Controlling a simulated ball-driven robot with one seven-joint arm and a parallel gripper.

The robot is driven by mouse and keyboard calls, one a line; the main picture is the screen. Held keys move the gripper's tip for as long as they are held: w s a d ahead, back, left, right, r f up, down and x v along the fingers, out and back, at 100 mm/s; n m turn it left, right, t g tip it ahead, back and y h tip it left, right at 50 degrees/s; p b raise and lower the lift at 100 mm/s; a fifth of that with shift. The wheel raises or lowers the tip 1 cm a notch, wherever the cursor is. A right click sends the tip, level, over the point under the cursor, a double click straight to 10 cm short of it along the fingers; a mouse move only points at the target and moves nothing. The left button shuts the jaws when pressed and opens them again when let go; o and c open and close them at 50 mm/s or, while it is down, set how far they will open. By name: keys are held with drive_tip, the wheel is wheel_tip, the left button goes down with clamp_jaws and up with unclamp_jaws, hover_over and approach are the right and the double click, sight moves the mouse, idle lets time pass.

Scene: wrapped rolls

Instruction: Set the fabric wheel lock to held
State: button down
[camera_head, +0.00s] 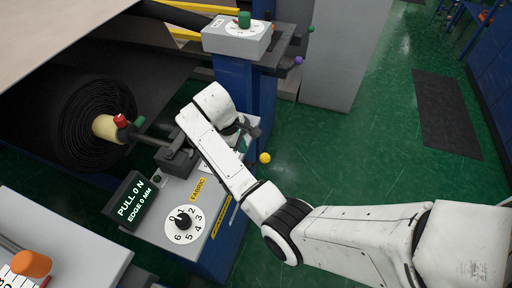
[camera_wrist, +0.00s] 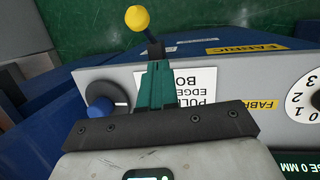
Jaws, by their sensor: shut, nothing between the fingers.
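The fabric station is a grey-topped blue cabinet with yellow FABRIC labels (camera_head: 199,188). A lever with a yellow ball (camera_head: 265,157) sticks out from its far edge; the ball also shows in the wrist view (camera_wrist: 137,18), at the end of a dark stem. I cannot tell from any marking whether this lever is the wheel lock, or which setting it has. My gripper (camera_head: 246,128) is shut and empty. In the wrist view its teal fingers (camera_wrist: 156,62) are together over the panel, with their tips close to the stem; contact cannot be told.
A blue knob (camera_wrist: 99,103) stands left of the fingers. A numbered dial (camera_head: 183,222) and a display reading PULL 0 N, EDGE 0 MM (camera_head: 131,199) are on the near part. A dark roll (camera_head: 85,125) lies left. Green floor (camera_head: 340,150) is open to the right.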

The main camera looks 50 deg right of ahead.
drive_tip(key=w+d+r+n+g, duration=0.1)
drive_tip(key=w+r+n+g, duration=0.1)
drive_tip(key=w+r, duration=0.2)
drive_tip(key=shift+w+d+r+g, duration=0.2)
drive_tip(key=shift+r+g, duration=0.1)
drive_tip(key=shift+r, duration=0.55)
drive_tip(key=b, duration=0.4)
approach(260, 162)
drive_tip(key=shift+s+d+f+p, duration=0.45)
drive_tip(key=shift+s+f+p, duration=0.1)
drive_tip(key=shift+f, duration=0.1)
drive_tip(key=shift+s+d+f+p, duration=0.4)
drive_tip(key=shift+s+d+f, duration=0.1)
drive_tip(key=shift+f, duration=0.1)
